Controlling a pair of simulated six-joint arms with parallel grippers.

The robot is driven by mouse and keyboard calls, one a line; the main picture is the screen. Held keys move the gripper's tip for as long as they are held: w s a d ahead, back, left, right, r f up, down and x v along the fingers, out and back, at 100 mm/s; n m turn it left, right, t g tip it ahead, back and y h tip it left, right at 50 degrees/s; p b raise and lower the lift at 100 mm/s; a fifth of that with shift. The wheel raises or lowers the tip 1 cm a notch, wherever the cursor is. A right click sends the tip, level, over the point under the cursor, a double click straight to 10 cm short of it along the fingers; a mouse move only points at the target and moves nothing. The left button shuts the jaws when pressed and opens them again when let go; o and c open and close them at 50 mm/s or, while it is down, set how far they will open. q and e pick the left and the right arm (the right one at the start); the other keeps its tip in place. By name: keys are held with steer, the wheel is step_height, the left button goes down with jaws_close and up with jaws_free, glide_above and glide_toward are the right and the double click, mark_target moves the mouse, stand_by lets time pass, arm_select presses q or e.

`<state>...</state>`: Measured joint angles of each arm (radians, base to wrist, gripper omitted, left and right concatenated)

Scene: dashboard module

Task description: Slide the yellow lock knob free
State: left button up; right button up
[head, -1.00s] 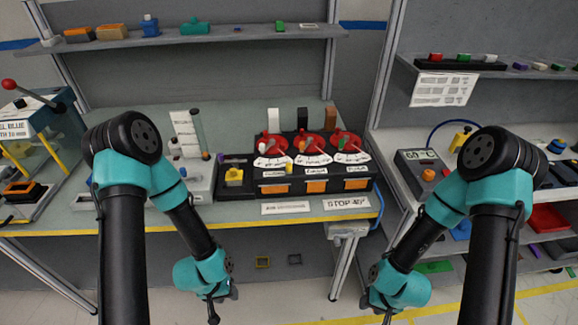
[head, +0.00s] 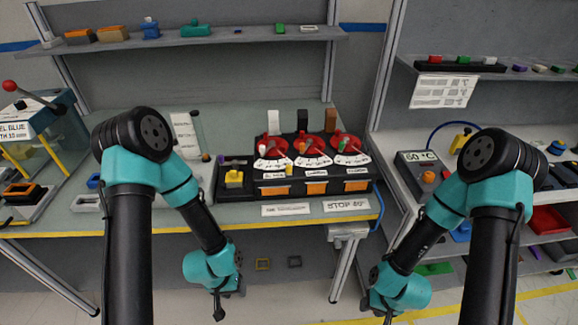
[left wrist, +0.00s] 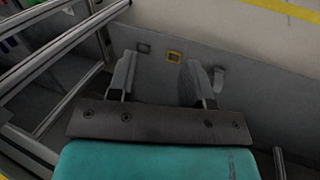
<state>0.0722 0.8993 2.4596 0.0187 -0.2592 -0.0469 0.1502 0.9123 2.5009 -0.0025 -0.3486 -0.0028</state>
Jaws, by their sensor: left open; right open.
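The dashboard module (head: 300,178) stands on the bench, a black box with three red dials and orange windows along its front. A yellow knob (head: 234,177) sits on the black block at its left end; a small yellow piece (head: 289,168) stands near its middle. I cannot tell for certain which is the lock knob. My left gripper (head: 218,306) hangs low in front of the bench, below and apart from the module. In the left wrist view its fingers (left wrist: 157,82) are spread with nothing between them. My right gripper (head: 384,310) hangs low at the right, open, away from the module.
White cards (head: 286,210) lie along the bench's front edge (head: 262,224). A device with a temperature display (head: 417,171) and another yellow knob (head: 460,140) stand on the right shelving. An overhead shelf (head: 200,39) holds several small parts. My left arm partly covers the bench's left side.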

arm_select(q)
steer(key=w+d+r+m+g, duration=0.1)
steer(key=w+d+r+m, duration=0.2)
steer(key=d, duration=0.4)
steer(key=w+d+r+m+g, duration=0.1)
steer(key=d+r+m, duration=0.2)
steer(key=d+r, duration=0.3)
steer(key=w+d+r+m+g, duration=0.1)
steer(key=w+d+r+m, duration=0.2)
steer(key=d, duration=0.5)
step_height(320, 180, up, 36)
steer(key=t+y, duration=0.3)
steer(key=y, duration=0.1)
glide_above(289, 166)
steer(key=shift+f+m, duration=0.1)
steer(key=shift+m, duration=0.2)
steer(key=shift+f, duration=0.15)
step_height(289, 166, down, 17)
steer(key=shift+f, duration=0.1)
steer(key=shift+c, duration=0.2)
